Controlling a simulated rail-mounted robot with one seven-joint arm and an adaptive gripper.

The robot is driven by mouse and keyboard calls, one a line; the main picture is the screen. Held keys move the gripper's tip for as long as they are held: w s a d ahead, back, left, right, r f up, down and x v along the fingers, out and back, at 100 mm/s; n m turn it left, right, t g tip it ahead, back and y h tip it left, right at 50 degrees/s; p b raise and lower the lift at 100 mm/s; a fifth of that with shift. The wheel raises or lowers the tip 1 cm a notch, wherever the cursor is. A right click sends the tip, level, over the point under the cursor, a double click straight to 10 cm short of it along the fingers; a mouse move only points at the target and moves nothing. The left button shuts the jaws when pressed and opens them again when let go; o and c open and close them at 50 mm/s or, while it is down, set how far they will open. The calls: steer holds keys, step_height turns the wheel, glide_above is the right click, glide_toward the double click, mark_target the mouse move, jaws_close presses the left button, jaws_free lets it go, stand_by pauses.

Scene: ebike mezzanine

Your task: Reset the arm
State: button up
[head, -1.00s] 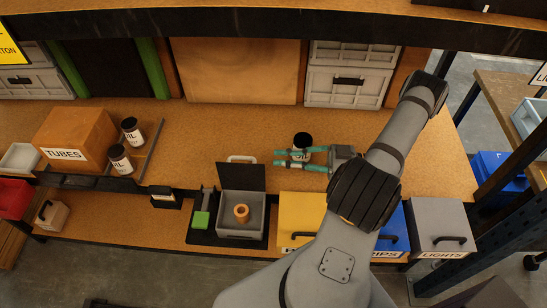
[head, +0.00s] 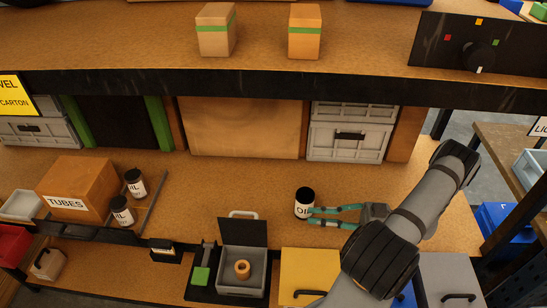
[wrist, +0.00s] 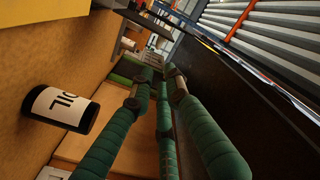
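My gripper (head: 311,216) has teal-green fingers that point left over the bench, spread apart with nothing between them. An oil can (head: 304,202), black with a white label, stands upright on the bench right by the fingertips in the head view. In the wrist view the can (wrist: 61,109) lies to the left of the green fingers (wrist: 156,84), outside them and apart from them. My arm reaches in from the lower right and bends back toward the can.
A TUBES box (head: 77,190) and two more oil cans (head: 135,184) stand at the left. A grey open-lidded box (head: 242,270) holds an orange ring (head: 242,268). A yellow bin (head: 309,272) sits in front. An upper shelf (head: 260,62) overhangs the bench.

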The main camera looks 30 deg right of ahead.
mark_target(258, 213)
steer(key=x, duration=1.1)
steer(key=shift+w+a, duration=0.2)
steer(key=shift+a, duration=0.15)
